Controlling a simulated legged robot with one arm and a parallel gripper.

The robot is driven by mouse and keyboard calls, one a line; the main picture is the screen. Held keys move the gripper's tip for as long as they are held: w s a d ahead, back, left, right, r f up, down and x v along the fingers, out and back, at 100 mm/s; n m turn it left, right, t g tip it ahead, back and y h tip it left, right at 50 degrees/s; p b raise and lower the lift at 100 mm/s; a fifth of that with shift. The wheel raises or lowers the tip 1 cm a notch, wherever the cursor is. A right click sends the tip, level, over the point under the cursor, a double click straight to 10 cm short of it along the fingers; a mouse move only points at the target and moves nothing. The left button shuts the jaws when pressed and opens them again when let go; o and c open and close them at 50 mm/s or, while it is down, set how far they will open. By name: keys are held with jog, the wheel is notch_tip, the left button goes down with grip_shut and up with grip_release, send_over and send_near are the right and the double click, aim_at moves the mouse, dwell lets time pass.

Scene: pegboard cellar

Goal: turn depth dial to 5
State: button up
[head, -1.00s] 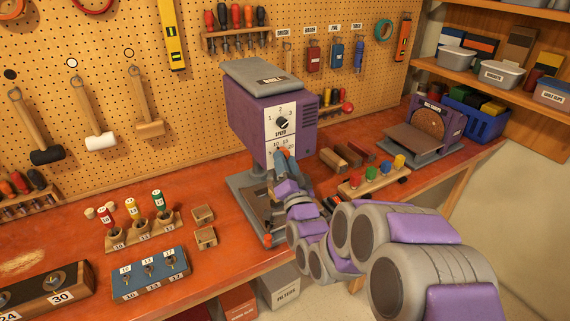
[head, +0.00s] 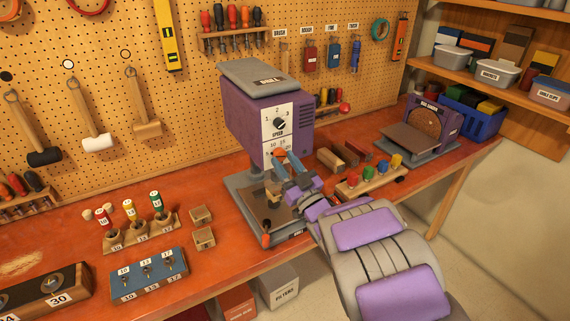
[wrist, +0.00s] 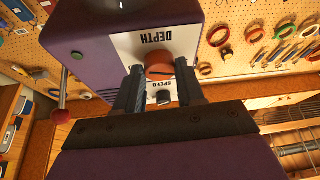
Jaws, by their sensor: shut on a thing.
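The purple drill press (head: 250,130) stands on the bench against the pegboard. Its depth dial (head: 279,153) is an orange-red knob low on the front panel, under the speed knob (head: 280,123). The scale around the depth dial is partly hidden by my gripper; 10 and 15 show in the head view. The wrist view is upside down and shows the depth dial (wrist: 160,71) beside the word DEPTH. My gripper (head: 284,157) is shut on the depth dial, one finger on each side; it also shows in the wrist view (wrist: 161,82). I cannot read the dial's setting.
The drill table (head: 275,222) lies under my gripper. A rack of coloured-knob pieces (head: 352,188) and wood blocks (head: 335,160) are to the right, with a disc sander (head: 425,135) beyond. Key holders (head: 150,273) stand to the left.

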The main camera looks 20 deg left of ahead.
jog(key=shift+n, duration=0.5)
jog(key=o, duration=1)
jog(key=shift+w+a, duration=0.1)
jog(key=shift+o, duration=0.2)
jog(key=shift+s+d+f, duration=0.25)
jog(key=shift+d, duration=0.2)
jog(key=p+v, duration=0.3)
jog(key=v, duration=1.3)
jog(key=shift+d, duration=0.15)
jog(key=shift+w+f+g, duration=0.1)
jog(key=shift+g, duration=0.3)
